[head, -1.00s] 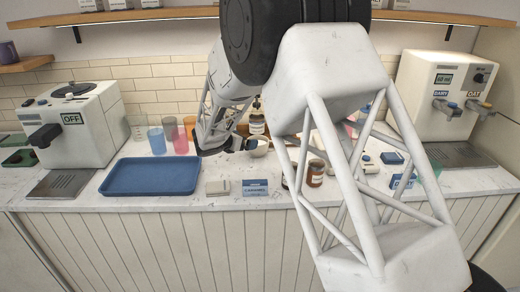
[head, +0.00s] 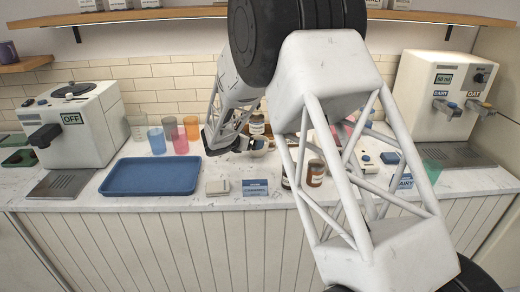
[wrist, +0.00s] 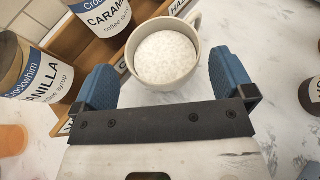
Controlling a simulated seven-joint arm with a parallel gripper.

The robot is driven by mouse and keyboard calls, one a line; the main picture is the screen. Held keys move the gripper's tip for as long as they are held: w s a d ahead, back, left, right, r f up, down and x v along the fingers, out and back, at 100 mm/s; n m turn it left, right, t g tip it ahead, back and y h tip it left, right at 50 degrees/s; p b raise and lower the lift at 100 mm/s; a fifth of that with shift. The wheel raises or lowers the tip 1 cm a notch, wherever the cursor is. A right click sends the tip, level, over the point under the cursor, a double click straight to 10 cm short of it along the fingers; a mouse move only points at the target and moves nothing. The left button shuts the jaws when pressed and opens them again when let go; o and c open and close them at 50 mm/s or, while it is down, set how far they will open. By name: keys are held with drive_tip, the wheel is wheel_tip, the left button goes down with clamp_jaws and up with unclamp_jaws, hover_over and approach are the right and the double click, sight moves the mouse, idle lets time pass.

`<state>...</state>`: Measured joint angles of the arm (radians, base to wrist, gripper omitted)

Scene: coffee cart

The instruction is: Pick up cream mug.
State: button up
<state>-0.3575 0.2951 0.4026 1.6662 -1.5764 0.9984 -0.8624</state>
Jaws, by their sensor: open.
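In the wrist view, a cream mug (wrist: 165,56) stands upright just ahead of my gripper (wrist: 163,74), roughly between the two blue fingertips. A pale speckled surface shows inside its rim. Its handle points to the upper right, away from the fingers. My fingers are spread wide and hold nothing. I cannot tell whether either finger touches the mug. In the head view, the mug (head: 260,147) is small and partly hidden by my gripper (head: 240,147).
A wooden rack (wrist: 88,58) with caramel and vanilla syrup bottles stands close behind and left of the mug. A brown jar (wrist: 313,95) is at the right. In the head view, coloured cups and a blue tray (head: 150,178) lie left of my gripper.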

drive_tip(key=shift+x, duration=2)
drive_tip(key=shift+c, duration=0.5)
drive_tip(key=c, duration=0.8)
drive_tip(key=shift+r, duration=0.1)
drive_tip(key=shift+r, duration=4.9)
